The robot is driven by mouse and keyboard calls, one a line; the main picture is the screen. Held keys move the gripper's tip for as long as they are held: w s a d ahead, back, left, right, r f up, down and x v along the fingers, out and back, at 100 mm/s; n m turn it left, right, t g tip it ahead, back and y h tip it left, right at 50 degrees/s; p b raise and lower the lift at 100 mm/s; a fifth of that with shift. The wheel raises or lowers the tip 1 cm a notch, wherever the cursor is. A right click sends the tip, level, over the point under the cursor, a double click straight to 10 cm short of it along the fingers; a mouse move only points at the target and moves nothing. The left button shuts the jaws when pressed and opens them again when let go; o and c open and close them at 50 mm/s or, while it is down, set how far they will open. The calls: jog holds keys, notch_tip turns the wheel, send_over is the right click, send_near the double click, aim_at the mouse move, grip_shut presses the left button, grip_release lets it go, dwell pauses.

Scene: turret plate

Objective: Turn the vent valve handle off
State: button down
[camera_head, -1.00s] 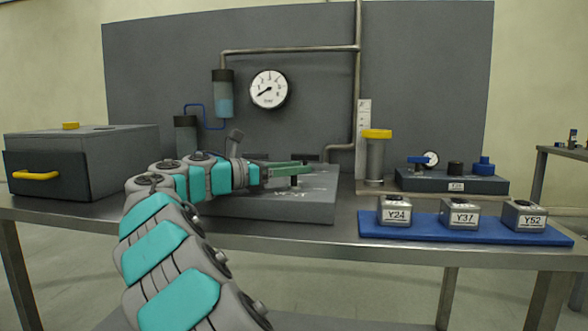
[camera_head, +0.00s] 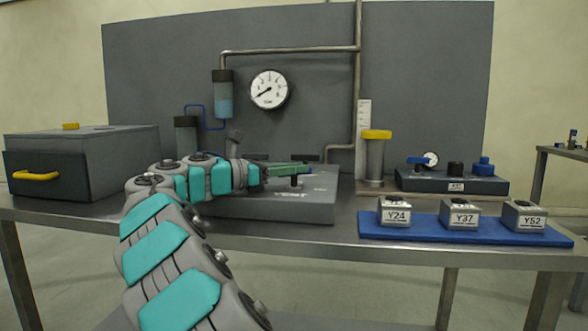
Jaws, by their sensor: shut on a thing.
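The grey turret plate (camera_head: 265,210) lies on the table, with the lettering "VENT" on its top face near the right front. A dark valve stem (camera_head: 295,181) stands above that lettering. My gripper (camera_head: 294,168) has green fingers and comes in from the left over the plate. Its fingers are together and shut on the vent valve handle just above the stem. The handle itself is mostly hidden by the fingers, so its angle cannot be told.
A grey box with a yellow handle (camera_head: 36,176) stands at the left. A yellow-capped cylinder (camera_head: 376,155) and a small panel with knobs (camera_head: 452,181) stand right of the plate. A blue mat (camera_head: 420,233) with labelled blocks lies at the front right. A gauge (camera_head: 269,89) hangs behind.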

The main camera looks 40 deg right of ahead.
jog(key=shift+w+r+m+g+p, duration=0.2)
jog(key=shift+m+g+p, duration=0.2)
jog(key=shift+g+p, duration=0.2)
jog(key=shift+s+f+m+g+y, duration=0.15)
jog(key=shift+m+g+y, duration=0.15)
jog(key=shift+g, duration=0.2)
jog(key=c, duration=0.8)
grip_release()
jog(key=shift+o, duration=0.2)
jog(key=shift+a, duration=0.15)
jog(key=shift+v, duration=3.8)
